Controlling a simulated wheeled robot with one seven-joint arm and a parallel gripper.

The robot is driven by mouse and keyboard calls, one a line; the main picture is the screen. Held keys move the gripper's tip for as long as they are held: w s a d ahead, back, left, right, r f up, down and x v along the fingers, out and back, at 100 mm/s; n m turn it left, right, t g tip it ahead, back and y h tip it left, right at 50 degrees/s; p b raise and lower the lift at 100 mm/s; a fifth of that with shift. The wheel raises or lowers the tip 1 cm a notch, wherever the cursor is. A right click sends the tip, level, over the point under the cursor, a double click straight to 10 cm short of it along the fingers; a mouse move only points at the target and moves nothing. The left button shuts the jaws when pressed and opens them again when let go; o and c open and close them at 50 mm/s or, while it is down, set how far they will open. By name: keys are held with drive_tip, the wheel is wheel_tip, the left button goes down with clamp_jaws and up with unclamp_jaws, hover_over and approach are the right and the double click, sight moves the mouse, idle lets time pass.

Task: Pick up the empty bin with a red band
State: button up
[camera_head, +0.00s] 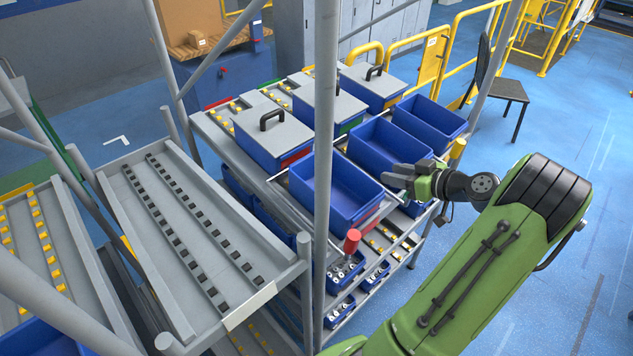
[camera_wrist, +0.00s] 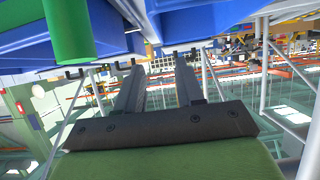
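Three open blue bins stand in a row on the rack's upper level in the head view, and all look empty. The nearest empty bin (camera_head: 335,184) has a red strip (camera_head: 373,213) at its lower right end. I cannot tell whether the strip is on the bin or the shelf edge. The middle bin (camera_head: 379,147) and far bin (camera_head: 431,121) show no clear band. My gripper (camera_head: 395,180) is at the rack's right side, near the ends of the nearest and middle bins. In the wrist view my gripper (camera_wrist: 160,84) is open with nothing between its fingers. Blue bin undersides (camera_wrist: 200,18) show above it.
Lidded bins with red (camera_head: 295,157), green and yellow bands stand behind. Small parts bins (camera_head: 342,270) sit below.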

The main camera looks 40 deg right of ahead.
sight(352, 165)
drive_tip(key=p+x, duration=0.2)
drive_tip(key=x, duration=0.9)
drive_tip(key=shift+w, duration=0.15)
drive_tip(key=p+x, duration=0.1)
drive_tip(key=x, duration=0.3)
drive_tip(key=shift+w+d+f, duration=0.1)
drive_tip(key=shift+w+f, duration=0.05)
drive_tip(key=shift+w, duration=0.05)
drive_tip(key=shift+s, duration=0.2)
drive_tip(key=shift+c, duration=0.6)
clamp_jaws()
